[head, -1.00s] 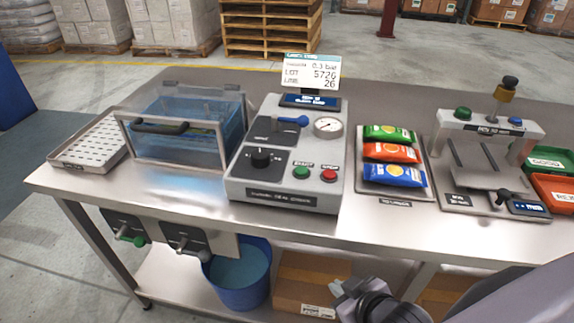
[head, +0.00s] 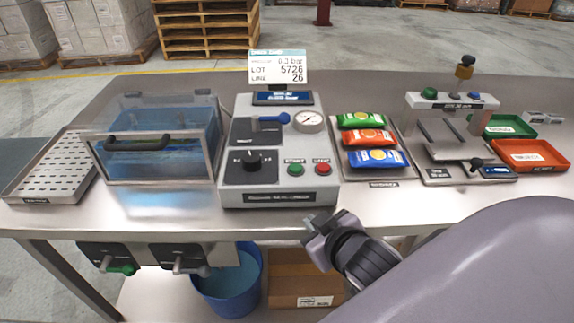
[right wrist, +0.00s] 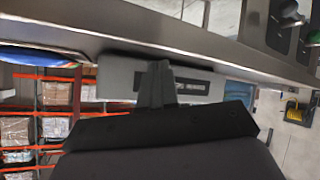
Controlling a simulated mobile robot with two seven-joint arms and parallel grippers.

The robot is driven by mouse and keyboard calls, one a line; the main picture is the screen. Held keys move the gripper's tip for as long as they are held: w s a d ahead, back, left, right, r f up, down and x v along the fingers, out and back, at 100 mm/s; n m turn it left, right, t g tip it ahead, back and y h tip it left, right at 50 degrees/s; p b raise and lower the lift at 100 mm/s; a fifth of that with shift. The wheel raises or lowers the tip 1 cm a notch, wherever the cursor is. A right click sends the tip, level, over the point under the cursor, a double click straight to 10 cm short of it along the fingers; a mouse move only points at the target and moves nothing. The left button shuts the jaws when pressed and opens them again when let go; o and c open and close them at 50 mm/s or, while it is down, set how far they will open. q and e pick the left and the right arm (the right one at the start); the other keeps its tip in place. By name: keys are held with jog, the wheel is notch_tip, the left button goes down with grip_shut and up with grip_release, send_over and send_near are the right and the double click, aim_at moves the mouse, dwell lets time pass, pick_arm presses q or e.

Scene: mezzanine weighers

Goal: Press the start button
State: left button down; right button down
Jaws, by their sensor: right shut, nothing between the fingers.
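The grey control unit (head: 280,200) stands on the steel bench. On its sloped top panel are a green start button (head: 296,169) and, just right of it, a red stop button (head: 322,169). My right gripper (head: 316,226) is shut and empty. In the head view it appears in front of the unit, by the bench's front edge, below the two buttons and apart from them. In the right wrist view the shut fingers (right wrist: 157,82) show against the unit's labelled front (right wrist: 195,82). My left gripper is not in view.
The unit's panel also carries a black knob (head: 252,161), a blue-handled lever (head: 275,119) and a gauge (head: 308,121). A clear-lidded tank (head: 150,172) stands left. A tray of colourful packets (head: 375,158) and a sealing device (head: 452,102) stand right. A blue bucket (head: 229,290) is below.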

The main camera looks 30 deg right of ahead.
jog(key=w+a+r+n+t+y, duration=0.1)
jog(key=w+r+n+t, duration=0.1)
jog(key=r+t, duration=0.35)
jog(key=w+a+r+n+t+y, duration=0.1)
jog(key=w+r+t+y, duration=0.15)
jog(key=r, duration=0.55)
jog(key=w+a+r+n+t, duration=0.1)
jog(key=w+r+n+t, duration=0.15)
jog(key=r, duration=0.45)
jog(key=s+a+r+n+g+y, duration=0.25)
jog(key=a+n+g+y, duration=0.4)
jog(key=n+y, duration=0.35)
jog(key=s+a+r+n+g+y, duration=0.25)
jog(key=a+n+g+y, duration=0.4)
jog(key=n, duration=0.55)
jog(key=w+d+f+n+h, duration=0.3)
jog(key=w+d+f+h, duration=0.1)
jog(key=f+h, duration=0.35)
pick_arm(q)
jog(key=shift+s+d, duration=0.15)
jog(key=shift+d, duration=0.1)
pick_arm(e)
jog(key=w+d+m+h, duration=0.4)
jog(key=d+h, duration=0.5)
jog(key=d, duration=0.6)
jog(key=shift+w+d+t+h, duration=0.2)
jog(key=shift+d+t+h, duration=0.15)
jog(key=shift+d, duration=0.05)
